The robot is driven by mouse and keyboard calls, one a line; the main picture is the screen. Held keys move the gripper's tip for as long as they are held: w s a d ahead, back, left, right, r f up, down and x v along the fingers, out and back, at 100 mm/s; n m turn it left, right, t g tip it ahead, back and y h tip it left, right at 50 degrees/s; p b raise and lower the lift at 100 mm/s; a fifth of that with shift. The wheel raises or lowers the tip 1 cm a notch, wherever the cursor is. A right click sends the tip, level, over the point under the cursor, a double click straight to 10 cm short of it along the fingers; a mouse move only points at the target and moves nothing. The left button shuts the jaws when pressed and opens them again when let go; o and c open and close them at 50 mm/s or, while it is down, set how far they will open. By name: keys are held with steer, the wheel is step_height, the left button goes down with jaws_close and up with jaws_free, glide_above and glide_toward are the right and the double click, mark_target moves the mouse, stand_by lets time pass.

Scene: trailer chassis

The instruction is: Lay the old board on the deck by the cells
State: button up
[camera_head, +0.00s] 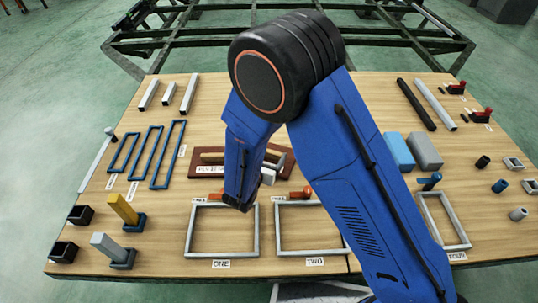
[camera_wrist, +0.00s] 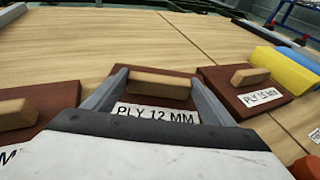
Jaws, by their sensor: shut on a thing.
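In the wrist view, a dark brown board (camera_wrist: 120,84) with a light wooden handle (camera_wrist: 160,83) and a label reading PLY 12 MM is between my gripper's (camera_wrist: 158,88) two grey fingers. My gripper is shut on this board by its handle. In the head view, a brown board (camera_head: 208,176) with a white label lies behind my forearm and is partly hidden. The grey cell frames marked ONE (camera_head: 221,258) and TWO (camera_head: 315,255) stand flat on the wooden deck (camera_head: 170,235); the frame marked FOUR (camera_head: 458,248) is at the right. I cannot tell which board is the old one.
In the wrist view, another handled board (camera_wrist: 50,100) is at the left and a PLY 15 MM board (camera_wrist: 228,82) at the right. Blue frames (camera_head: 168,155), a yellow post (camera_head: 122,209) and a blue block (camera_head: 398,150) occupy the deck. My arm covers the middle.

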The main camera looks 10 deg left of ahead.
steer(key=o, duration=1.4)
steer(key=shift+f, duration=0.1)
steer(key=shift+c, duration=0.2)
steer(key=shift+r, duration=0.2)
steer(key=v, duration=1.2)
steer(key=shift+f, duration=0.1)
